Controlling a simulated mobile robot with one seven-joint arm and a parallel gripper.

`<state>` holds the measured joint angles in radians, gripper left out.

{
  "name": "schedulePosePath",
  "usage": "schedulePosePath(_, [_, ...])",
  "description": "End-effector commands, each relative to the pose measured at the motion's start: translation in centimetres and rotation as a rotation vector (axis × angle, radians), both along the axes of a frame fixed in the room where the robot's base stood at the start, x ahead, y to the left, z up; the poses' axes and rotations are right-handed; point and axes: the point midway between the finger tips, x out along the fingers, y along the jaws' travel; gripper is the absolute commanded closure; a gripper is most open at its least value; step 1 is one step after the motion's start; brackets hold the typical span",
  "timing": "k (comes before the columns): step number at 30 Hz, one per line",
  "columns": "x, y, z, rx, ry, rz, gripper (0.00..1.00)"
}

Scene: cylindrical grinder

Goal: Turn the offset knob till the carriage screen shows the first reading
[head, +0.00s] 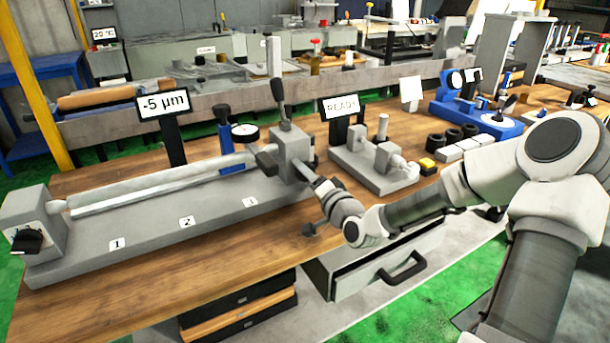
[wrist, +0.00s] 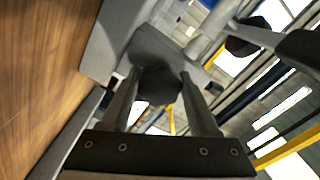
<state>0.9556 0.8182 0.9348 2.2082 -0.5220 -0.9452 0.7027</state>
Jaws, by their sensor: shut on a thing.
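The screen (head: 164,103) on a dark post behind the grinder bed reads "-5 µm". The grey block-shaped carriage (head: 292,150) stands at the right end of the bed (head: 150,230). My gripper (head: 318,186) is at its front right side in the head view. In the wrist view my gripper (wrist: 160,95) is shut on a dark, faceted knob (wrist: 158,78), which I take to be the offset knob. One finger lies on each side of it. In the head view my gripper hides this knob.
A second screen (head: 341,107) reads "READY" by a smaller grey fixture (head: 375,165). A dial gauge (head: 244,132) sits left of the carriage, and a black-tipped lever (head: 278,92) rises from it. A black knob (head: 26,241) is at the bed's left end. A drawer (head: 385,265) is below.

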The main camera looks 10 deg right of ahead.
Motion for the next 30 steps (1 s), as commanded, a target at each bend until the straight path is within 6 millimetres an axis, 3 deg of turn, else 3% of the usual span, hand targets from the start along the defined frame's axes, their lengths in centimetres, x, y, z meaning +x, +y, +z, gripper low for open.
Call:
schedulePosePath(19, [0.02,-0.07,0.02,-0.047,-0.016,-0.001,0.94])
schedulePosePath(20, [0.02,-0.07,0.02,-0.047,-0.016,-0.002,0.35])
schedulePosePath(24, [0.02,-0.06,0.01,-0.047,-0.016,-0.001,0.10])
schedulePosePath(30, [0.01,-0.04,0.00,-0.046,-0.016,-0.001,0.09])
